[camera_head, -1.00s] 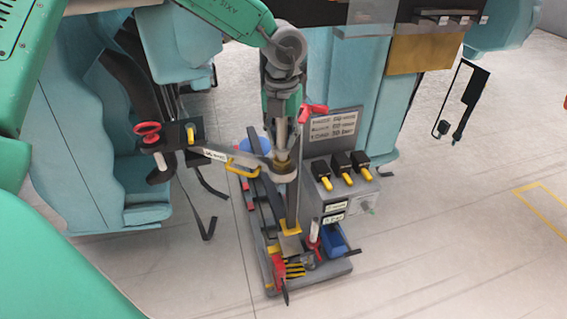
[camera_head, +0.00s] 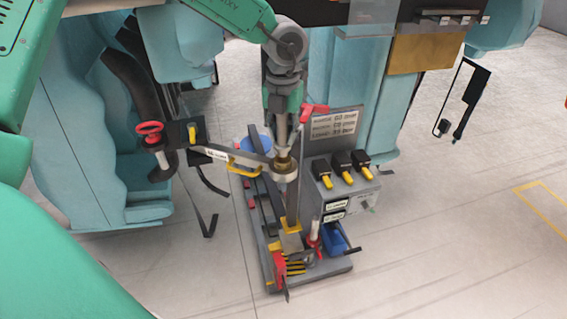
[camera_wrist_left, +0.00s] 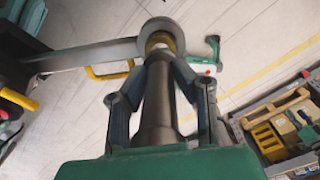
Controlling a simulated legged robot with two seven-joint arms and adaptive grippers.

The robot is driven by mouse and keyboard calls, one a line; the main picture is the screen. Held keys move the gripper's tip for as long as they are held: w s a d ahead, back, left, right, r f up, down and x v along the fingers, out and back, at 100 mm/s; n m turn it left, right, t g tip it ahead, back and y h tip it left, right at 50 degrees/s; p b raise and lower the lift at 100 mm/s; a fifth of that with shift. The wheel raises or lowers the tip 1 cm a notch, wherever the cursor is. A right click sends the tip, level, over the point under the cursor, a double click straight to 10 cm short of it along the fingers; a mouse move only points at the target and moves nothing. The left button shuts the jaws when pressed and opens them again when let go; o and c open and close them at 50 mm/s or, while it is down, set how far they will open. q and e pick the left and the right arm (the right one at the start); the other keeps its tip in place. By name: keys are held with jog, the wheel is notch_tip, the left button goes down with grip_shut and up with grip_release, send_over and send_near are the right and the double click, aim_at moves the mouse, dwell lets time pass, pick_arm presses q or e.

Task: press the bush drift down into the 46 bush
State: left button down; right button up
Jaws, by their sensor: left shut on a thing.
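My left gripper (camera_head: 284,128) comes down from the top in the head view and is shut on the grey bush drift (camera_wrist_left: 155,105). In the left wrist view its fingers (camera_wrist_left: 155,92) lie on both sides of this tapered cylinder. The drift points at the brass-coloured bush (camera_head: 285,163) in the round eye of the grey labelled arm (camera_head: 245,158). The bush also shows in the left wrist view (camera_wrist_left: 160,38). The drift's tip lies at the bush; whether it is seated inside cannot be told. My right gripper is not in view.
A red handwheel (camera_head: 149,128) is at the left. Teal seats stand behind. The floor at right is mostly open.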

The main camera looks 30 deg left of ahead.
aim_at(283, 120)
pick_arm(q)
jog(key=shift+r+p, duration=0.5)
jog(key=shift+r, duration=1.3)
